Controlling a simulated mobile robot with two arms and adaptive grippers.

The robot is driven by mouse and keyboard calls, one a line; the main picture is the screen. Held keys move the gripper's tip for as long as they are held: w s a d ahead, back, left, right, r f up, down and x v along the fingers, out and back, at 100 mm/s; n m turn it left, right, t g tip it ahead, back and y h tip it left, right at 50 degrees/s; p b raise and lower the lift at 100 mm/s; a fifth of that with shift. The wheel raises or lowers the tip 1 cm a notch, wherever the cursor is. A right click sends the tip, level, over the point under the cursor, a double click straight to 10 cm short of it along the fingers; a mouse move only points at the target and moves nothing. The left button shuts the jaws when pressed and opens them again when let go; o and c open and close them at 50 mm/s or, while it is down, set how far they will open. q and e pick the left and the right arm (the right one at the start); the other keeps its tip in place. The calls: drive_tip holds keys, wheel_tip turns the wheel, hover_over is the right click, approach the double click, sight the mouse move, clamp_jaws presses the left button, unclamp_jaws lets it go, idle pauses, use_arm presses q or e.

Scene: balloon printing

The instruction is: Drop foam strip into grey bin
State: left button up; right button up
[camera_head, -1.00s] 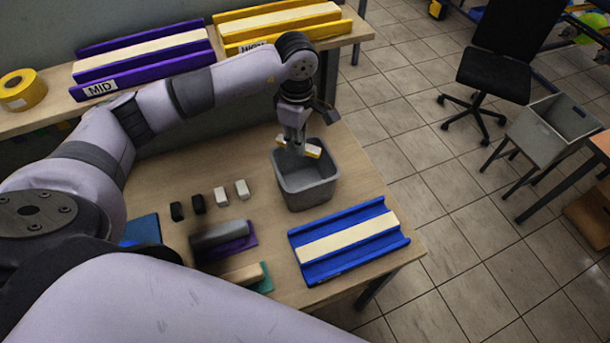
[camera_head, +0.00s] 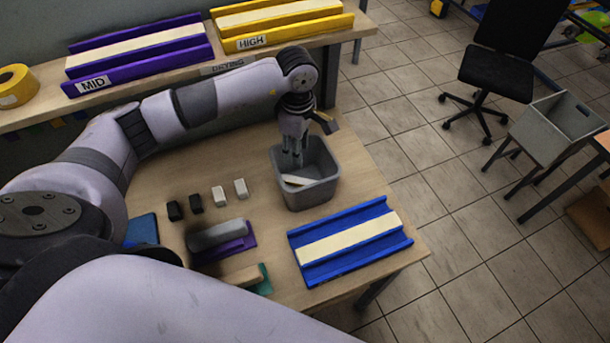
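The grey bin (camera_head: 310,193) stands on the wooden table near its right edge. A pale foam strip (camera_head: 297,180) lies inside it, low and slanted against the walls; part of it is hidden by the bin's front rim. My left gripper (camera_head: 292,163) points down over the bin with its fingertips at the opening, just above the strip. It looks open and apart from the strip, with a narrow finger gap. My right gripper is not in view.
A blue tray with a cream strip (camera_head: 350,240) lies in front of the bin. Several small black and white blocks (camera_head: 218,196) stand to the left, near a grey roller-like piece (camera_head: 217,236). Purple (camera_head: 140,65) and yellow (camera_head: 285,32) trays sit on the back shelf.

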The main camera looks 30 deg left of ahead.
use_arm(q)
wheel_tip(320, 180, up, 12)
idle(0.7)
idle(0.4)
